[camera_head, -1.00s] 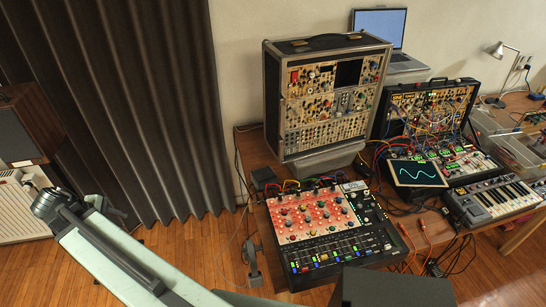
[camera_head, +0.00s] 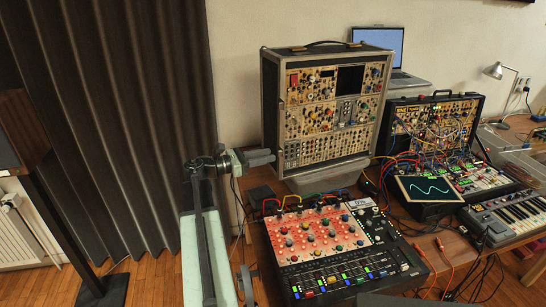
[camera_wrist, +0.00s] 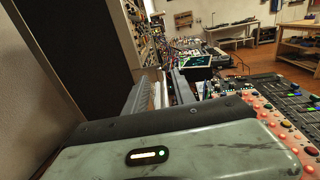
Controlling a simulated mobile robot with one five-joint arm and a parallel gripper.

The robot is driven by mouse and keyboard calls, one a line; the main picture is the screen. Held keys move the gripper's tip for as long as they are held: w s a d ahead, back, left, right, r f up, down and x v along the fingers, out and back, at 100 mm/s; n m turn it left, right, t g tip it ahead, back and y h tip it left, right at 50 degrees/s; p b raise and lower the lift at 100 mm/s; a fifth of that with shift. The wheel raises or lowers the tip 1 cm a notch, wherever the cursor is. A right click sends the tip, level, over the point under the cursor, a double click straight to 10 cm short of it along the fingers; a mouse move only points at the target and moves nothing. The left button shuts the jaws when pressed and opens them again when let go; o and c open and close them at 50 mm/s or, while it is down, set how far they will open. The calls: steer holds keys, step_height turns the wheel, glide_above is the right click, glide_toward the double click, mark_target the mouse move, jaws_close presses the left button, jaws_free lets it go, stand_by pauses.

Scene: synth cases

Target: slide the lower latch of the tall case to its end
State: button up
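The tall case (camera_head: 268,100) stands upright at the back of the table, its panel full of knobs facing front. In the wrist view its dark side (camera_wrist: 75,55) fills the upper left. My gripper (camera_head: 270,156) is beside the case's lower left front edge in the head view, pointing right; I cannot tell whether it touches. In the wrist view my gripper (camera_wrist: 164,80) shows two fingers with a gap between them, and nothing clearly held. The lower latch is too small or hidden to make out in either view.
A mixer with a red panel (camera_head: 318,236) lies in front of the case, just right of my arm. A patch-cabled case (camera_head: 432,125), a scope screen (camera_head: 424,188) and a keyboard (camera_head: 505,215) stand to the right. A dark curtain (camera_head: 110,120) hangs at the left.

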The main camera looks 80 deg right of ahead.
steer(key=x, duration=0.3)
steer(key=shift+s+d, duration=0.15)
jaws_close()
steer(key=shift+f, duration=0.1)
stand_by(1.2)
